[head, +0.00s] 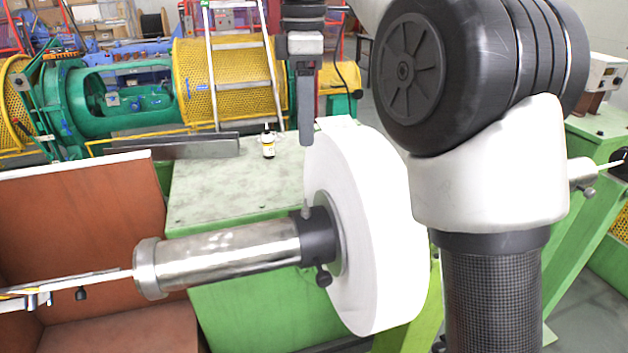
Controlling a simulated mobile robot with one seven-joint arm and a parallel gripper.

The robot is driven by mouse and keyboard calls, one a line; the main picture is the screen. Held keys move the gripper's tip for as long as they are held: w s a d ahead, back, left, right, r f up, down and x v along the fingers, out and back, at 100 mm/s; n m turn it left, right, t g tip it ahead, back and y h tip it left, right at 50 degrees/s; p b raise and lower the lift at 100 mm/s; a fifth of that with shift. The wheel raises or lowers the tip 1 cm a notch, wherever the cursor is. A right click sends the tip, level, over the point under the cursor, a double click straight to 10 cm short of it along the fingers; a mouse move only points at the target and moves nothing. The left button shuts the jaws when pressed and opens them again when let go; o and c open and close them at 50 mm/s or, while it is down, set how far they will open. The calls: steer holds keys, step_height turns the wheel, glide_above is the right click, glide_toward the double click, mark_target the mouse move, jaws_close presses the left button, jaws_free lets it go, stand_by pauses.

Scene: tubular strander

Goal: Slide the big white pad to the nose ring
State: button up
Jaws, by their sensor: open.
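The big white pad (385,240) is a thick upright disc on a horizontal metal shaft (230,250). A dark collar (318,237) with small knobs sits on the shaft against the pad's left face. A pale metal ring (149,268) is at the shaft's left end, with bare shaft between it and the collar. I cannot tell for certain which of these is the nose ring. My gripper (306,138) is open and points down at the pad's upper left rim. I see mainly one finger and cannot tell whether it touches. My arm hides part of the right side.
A green machine table (215,180) behind the shaft carries a small bottle (268,142). A brown open box (85,225) is at left. A thin rod (70,282) continues left from the shaft. A ladder (243,75) and yellow mesh guards (190,80) stand behind.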

mark_target(306, 204)
step_height(306, 204, down, 17)
steer(key=b, duration=0.3)
steer(key=shift+f, duration=0.2)
steer(key=shift+c, duration=0.2)
jaws_close()
